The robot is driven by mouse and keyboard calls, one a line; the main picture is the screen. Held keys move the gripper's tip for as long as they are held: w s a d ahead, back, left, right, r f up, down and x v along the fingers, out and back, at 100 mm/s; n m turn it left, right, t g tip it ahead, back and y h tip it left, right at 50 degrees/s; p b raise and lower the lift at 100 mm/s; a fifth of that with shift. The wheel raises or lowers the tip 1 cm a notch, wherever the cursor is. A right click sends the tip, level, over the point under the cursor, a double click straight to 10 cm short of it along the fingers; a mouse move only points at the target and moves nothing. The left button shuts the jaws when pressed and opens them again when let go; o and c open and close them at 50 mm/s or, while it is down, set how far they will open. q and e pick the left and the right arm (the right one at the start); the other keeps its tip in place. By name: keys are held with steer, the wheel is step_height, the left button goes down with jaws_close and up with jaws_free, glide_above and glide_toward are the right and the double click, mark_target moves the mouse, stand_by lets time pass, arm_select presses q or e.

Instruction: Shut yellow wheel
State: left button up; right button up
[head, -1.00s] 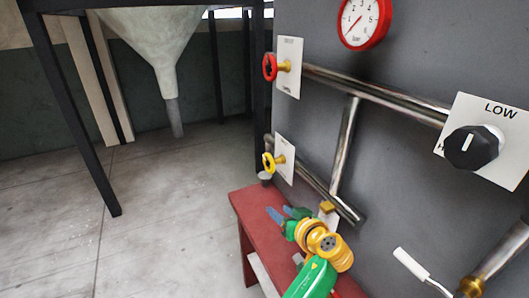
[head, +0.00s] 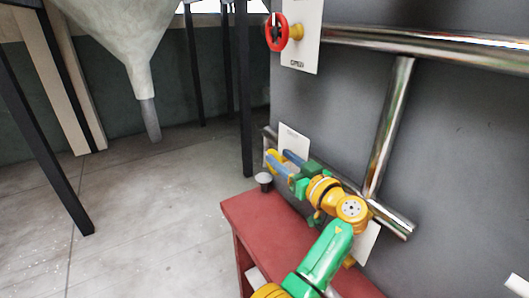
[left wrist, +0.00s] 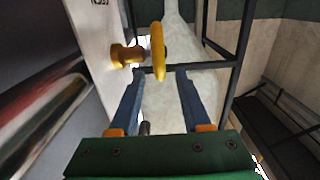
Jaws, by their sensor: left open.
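The yellow wheel (head: 270,160) is mounted at a white plate (head: 294,139) low on the grey wall panel. It is partly hidden behind my left gripper (head: 280,160) in the head view. In the left wrist view the yellow wheel (left wrist: 158,48) stands edge-on at the top middle, its stem running left to the plate. My left gripper (left wrist: 160,76) is open, its two blue fingers on either side of the wheel's lower rim in the picture. I cannot tell whether they touch it. My right gripper is not in view.
A red wheel (head: 277,32) sits higher on the panel. Metal pipes (head: 388,125) run along the panel to the right. A red bench (head: 262,225) stands below my left arm, with a small grey knob (head: 264,179) at its far end. A pale funnel (head: 120,40) hangs at left over open floor.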

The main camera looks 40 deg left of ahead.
mark_target(267, 151)
arm_select(q)
steer(key=p+x, duration=0.1)
steer(key=x, duration=0.4)
steer(key=shift+a+r+p, duration=0.15)
steer(key=shift+a+p, duration=0.15)
steer(key=shift+p, duration=0.1)
steer(key=shift+w+a, duration=0.2)
steer(key=shift+a, duration=0.25)
steer(key=shift+f, duration=0.2)
jaws_close()
